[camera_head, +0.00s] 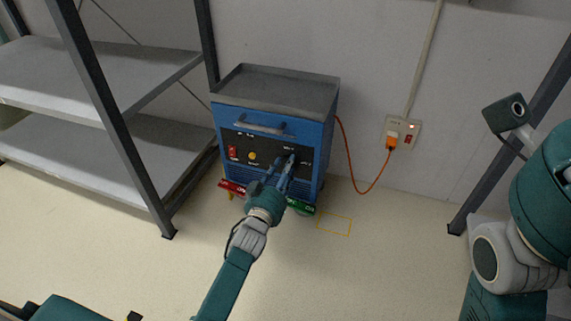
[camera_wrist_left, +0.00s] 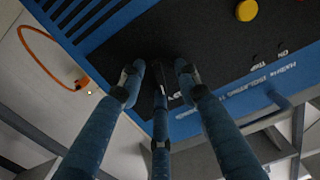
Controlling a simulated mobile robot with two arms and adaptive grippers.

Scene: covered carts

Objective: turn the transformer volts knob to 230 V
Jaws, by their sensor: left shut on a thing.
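The transformer is a blue cabinet (camera_head: 272,118) with a black control panel (camera_head: 240,142), standing against the wall in the head view. My left gripper (camera_head: 289,160) is at the right part of this panel. In the left wrist view my left gripper (camera_wrist_left: 160,76) has its blue fingers closed in around a spot on the black panel (camera_wrist_left: 205,38), shut on the knob there. The knob is almost wholly hidden by the dark fingertips, and I cannot read its setting. My right gripper is not in view.
A yellow button (camera_head: 252,156) and a red switch (camera_head: 232,152) are left of my gripper on the panel. A handle bar (camera_head: 262,128) sticks out above. An orange cable (camera_head: 352,170) runs to a wall socket (camera_head: 402,132).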

